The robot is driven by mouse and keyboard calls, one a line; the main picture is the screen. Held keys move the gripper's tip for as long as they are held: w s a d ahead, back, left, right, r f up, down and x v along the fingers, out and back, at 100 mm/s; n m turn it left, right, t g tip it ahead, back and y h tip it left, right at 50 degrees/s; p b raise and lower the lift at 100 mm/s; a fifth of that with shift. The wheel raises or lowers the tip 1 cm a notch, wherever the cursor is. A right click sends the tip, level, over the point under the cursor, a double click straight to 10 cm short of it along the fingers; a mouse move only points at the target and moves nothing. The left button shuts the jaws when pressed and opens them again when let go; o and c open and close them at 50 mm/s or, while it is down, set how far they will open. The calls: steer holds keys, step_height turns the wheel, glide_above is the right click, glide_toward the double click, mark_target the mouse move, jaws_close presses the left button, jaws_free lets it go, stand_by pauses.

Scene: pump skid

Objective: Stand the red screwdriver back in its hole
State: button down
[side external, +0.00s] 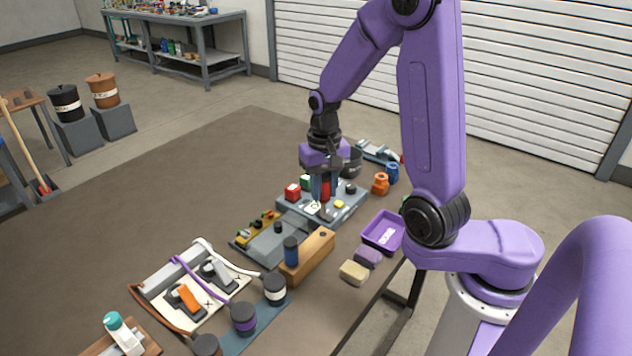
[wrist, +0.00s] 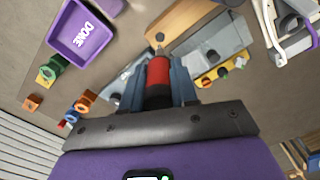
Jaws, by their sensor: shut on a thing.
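My gripper (side external: 321,192) is shut on the red screwdriver (side external: 326,188), above the grey pump base. In the wrist view the screwdriver's red handle (wrist: 158,72) sits between the two grey-blue fingers, with a dark end near the palm and its tip pointing away toward the bench. The wooden block (side external: 312,254) stands apart from my gripper, nearer the side camera. A dark hole shows in its top, and a blue-handled tool (side external: 290,250) stands at its other end. In the wrist view the block (wrist: 185,27) lies beyond the screwdriver tip.
A purple tray marked DONE (side external: 383,232) is beside the block, with a yellow sponge (side external: 354,272) and a purple one (side external: 368,256) close by. Red and green knobs (side external: 292,192) rise from the grey base near my gripper. Orange and blue fittings (side external: 380,184) stand behind.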

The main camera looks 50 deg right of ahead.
mark_target(323, 212)
steer(key=shift+f, duration=2.2)
steer(key=shift+f, duration=2.6)
steer(key=c, duration=0.8)
jaws_free()
step_height(323, 212, up, 18)
steer(key=shift+f, duration=0.25)
